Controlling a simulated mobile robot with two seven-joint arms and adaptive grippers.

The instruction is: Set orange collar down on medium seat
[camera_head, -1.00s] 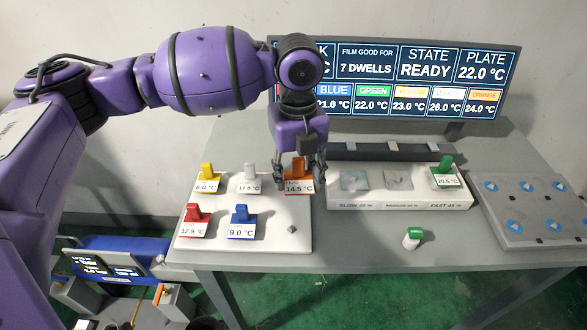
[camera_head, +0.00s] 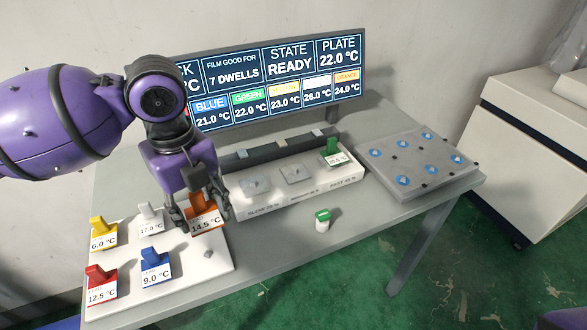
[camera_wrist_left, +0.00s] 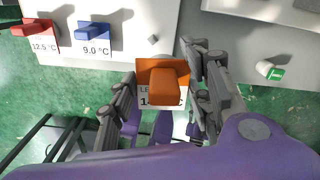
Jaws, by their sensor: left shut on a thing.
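The orange collar (camera_head: 205,213), with a 14.5 °C label, is in my left gripper (camera_head: 199,209) at the back right corner of the white tray. In the left wrist view the collar (camera_wrist_left: 165,82) sits between the two fingers. Whether it clears the tray is hard to tell. The medium seat (camera_head: 296,174) is the middle square on the white seat block (camera_head: 300,196), to the right of the gripper. It looks empty. My right gripper is not in view.
The slow seat (camera_head: 254,185) is empty; a green collar (camera_head: 331,153) stands on the fast seat. Yellow, white, red and blue collars stand on the tray (camera_head: 195,262). A small green-topped item (camera_head: 322,220) is in front of the block. A blue-dotted plate (camera_head: 410,160) lies right.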

